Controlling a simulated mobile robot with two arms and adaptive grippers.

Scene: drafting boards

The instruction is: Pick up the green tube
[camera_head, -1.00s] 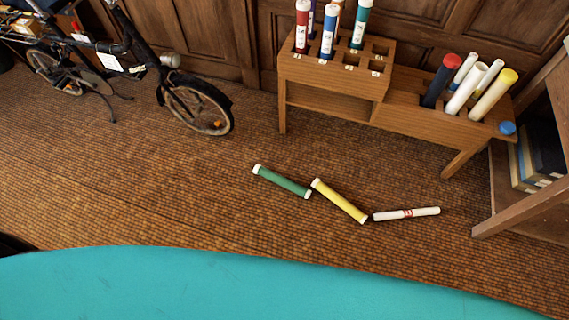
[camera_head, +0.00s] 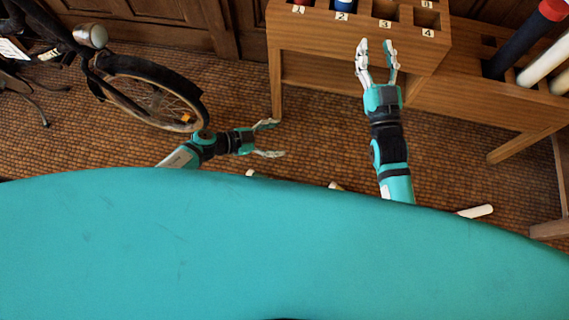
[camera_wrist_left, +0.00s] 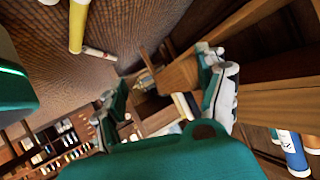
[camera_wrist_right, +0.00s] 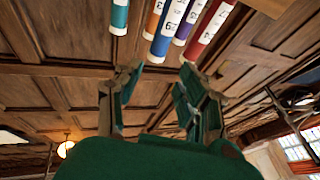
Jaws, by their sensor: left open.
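The green tube lies on the floor, almost wholly hidden by my teal body; a white end cap, apparently its own (camera_head: 250,173), shows at the body's edge in the head view. My left gripper (camera_head: 272,139) is open and empty, above and slightly right of that cap, pointing right; I cannot tell its height. In the left wrist view its fingers (camera_wrist_left: 165,95) are apart with nothing between them. My right gripper (camera_head: 375,44) is open and empty in front of the wooden rack; its spread fingers (camera_wrist_right: 160,85) show in the right wrist view below several rack tubes.
The yellow tube (camera_wrist_left: 77,25) and a white tube with a red mark (camera_wrist_left: 98,53) lie on the floor. The wooden rack (camera_head: 330,45) has numbered slots, with more tubes (camera_head: 545,62) at right. A bicycle (camera_head: 150,90) stands at left.

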